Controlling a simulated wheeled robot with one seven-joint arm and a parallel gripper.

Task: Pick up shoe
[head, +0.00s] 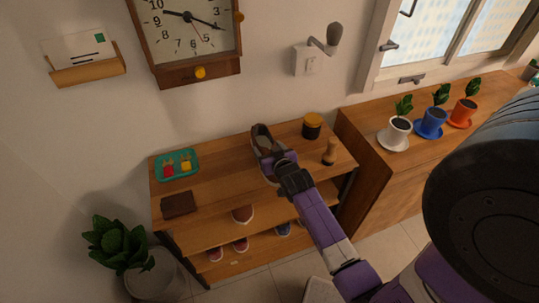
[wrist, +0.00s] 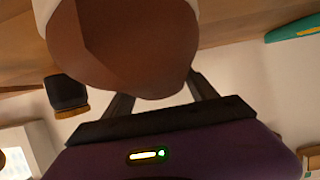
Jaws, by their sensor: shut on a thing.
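A brown shoe (head: 262,139) with a pale sole shows above the top of the wooden shoe rack (head: 225,180) in the head view. I cannot tell whether it touches the top. My gripper (head: 281,166) is at the shoe's near end, shut on it; the gripper and arm hide part of the shoe.
Other shoes (head: 241,245) sit on lower shelves. A potted plant (head: 122,245) stands left; a cabinet (head: 385,170) stands right.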

